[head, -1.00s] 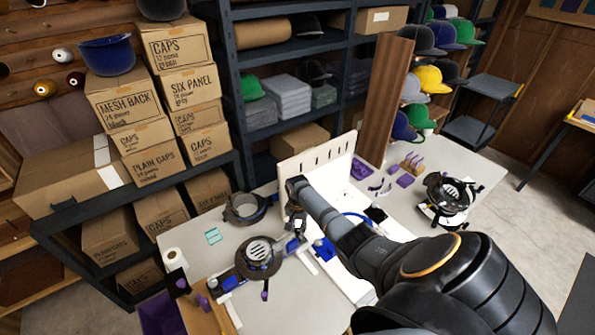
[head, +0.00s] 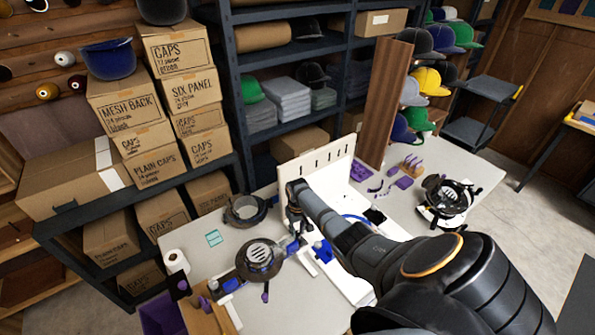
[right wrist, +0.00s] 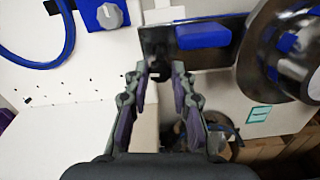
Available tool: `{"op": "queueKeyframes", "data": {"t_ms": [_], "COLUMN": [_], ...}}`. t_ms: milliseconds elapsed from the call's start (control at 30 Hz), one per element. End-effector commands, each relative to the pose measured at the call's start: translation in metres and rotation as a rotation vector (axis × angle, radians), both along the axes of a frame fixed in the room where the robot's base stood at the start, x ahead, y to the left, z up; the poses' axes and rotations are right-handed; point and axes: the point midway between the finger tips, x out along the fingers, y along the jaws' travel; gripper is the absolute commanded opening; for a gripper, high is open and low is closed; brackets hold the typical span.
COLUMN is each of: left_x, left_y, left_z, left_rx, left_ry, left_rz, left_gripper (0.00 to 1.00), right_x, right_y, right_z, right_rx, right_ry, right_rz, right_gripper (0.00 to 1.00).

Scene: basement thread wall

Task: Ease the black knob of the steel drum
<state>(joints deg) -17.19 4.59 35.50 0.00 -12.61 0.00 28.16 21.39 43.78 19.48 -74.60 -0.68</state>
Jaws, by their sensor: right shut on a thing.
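The steel drum (head: 259,258), a dark round unit with a pale slotted centre, stands on the bench in the head view. In the right wrist view its shiny rounded metal side (right wrist: 290,50) is at the right edge. My right gripper (head: 297,226) is just right of the drum, at the rail. In the right wrist view, my right gripper (right wrist: 164,72) has its fingertips close together at a small dark part, which I take to be the black knob (right wrist: 164,80). The fingers hide much of it. My left gripper is out of view.
A white upright panel (head: 318,165) stands behind my right gripper. A blue block (right wrist: 203,35) and a grey dial (right wrist: 110,15) on a blue box are close to the fingers. A second round unit (head: 452,196) stands at the right. Boxes and shelves line the back.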

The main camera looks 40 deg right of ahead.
Motion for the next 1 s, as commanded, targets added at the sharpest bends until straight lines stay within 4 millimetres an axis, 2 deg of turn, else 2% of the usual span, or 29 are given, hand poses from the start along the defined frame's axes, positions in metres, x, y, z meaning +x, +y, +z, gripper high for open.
{"op": "queueKeyframes", "data": {"t_ms": [300, 733, 767, 900, 1000], "left_x": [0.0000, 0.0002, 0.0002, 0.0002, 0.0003], "left_y": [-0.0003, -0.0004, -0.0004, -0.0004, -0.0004], "left_z": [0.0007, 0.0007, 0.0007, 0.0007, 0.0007], "left_rx": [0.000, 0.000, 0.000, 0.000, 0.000], "left_ry": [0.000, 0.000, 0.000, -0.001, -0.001], "left_rz": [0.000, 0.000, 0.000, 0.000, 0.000], "left_gripper": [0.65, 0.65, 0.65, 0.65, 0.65], "right_x": [0.0010, 0.0012, 0.0012, 0.0010, 0.0007], "right_y": [-0.0005, -0.0004, -0.0004, -0.0004, -0.0002], "right_z": [0.0009, 0.0010, 0.0010, 0.0009, 0.0006], "right_rx": [-0.002, -0.002, -0.002, -0.001, 0.000], "right_ry": [-0.003, -0.003, -0.003, -0.003, -0.002], "right_rz": [0.077, 0.085, 0.085, 0.084, 0.084], "right_gripper": [0.00, 0.00, 0.25, 0.44, 0.47]}}
